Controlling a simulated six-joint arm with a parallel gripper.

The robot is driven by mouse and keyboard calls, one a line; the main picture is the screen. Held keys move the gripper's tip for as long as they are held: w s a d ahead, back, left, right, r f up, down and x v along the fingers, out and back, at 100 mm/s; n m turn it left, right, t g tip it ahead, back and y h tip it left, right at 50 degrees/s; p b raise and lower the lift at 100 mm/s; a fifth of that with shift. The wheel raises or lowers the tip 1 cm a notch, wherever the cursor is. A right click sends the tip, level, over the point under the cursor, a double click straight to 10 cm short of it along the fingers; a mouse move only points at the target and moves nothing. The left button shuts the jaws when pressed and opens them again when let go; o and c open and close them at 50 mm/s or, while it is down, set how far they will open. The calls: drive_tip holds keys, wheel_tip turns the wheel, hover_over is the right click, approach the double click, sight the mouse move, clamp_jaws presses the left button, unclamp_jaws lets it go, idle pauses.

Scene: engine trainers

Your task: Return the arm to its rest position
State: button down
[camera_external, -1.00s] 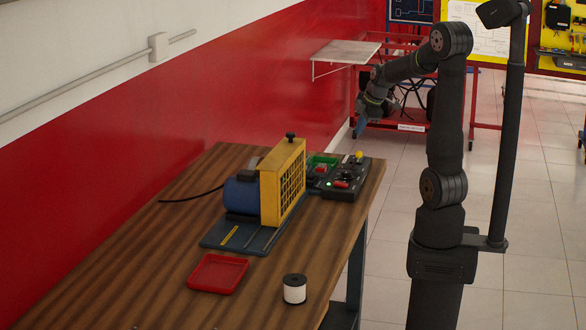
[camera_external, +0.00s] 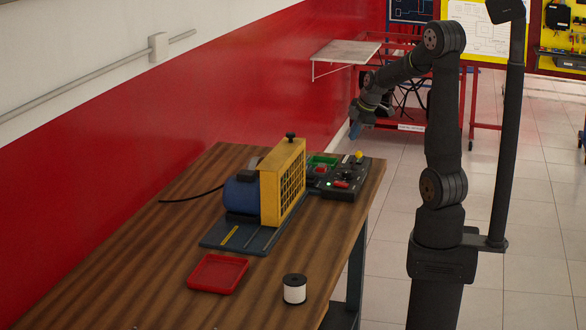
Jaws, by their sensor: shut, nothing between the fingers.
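My gripper (camera_external: 355,131) hangs in the air above and behind the far right corner of the wooden table, pointing down. It is shut and empty, and small in the picture. My arm is bent at the elbow and reaches left from its column at the right. The gripper touches nothing that I can see.
A red wall runs along the left. A red cart (camera_external: 405,126) stands behind.

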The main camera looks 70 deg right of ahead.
drive_tip(key=w+f, duration=0.1)
drive_tip(key=f, duration=0.1)
drive_tip(key=w+d+f, duration=0.1)
drive_tip(key=f, duration=0.1)
drive_tip(key=w+d+f, duration=0.1)
drive_tip(key=w, duration=0.1)
drive_tip(key=shift+d+f, duration=0.1)
drive_tip(key=shift+f, duration=0.3)
drive_tip(key=shift+w+f+g, duration=0.15)
drive_tip(key=shift+w+g, duration=0.05)
drive_tip(key=shift+g, duration=0.3)
drive_tip(key=shift+w+d+f+g, duration=0.15)
drive_tip(key=shift+w+f+g, duration=0.15)
drive_tip(key=shift+g, duration=0.2)
drive_tip(key=shift+w+d+f+g, duration=0.1)
drive_tip(key=shift+w+d+g, duration=0.15)
drive_tip(key=shift+g, duration=0.35)
drive_tip(key=shift+w+d+g, duration=0.15)
drive_tip(key=shift+d+g, duration=0.2)
drive_tip(key=shift+g, duration=0.25)
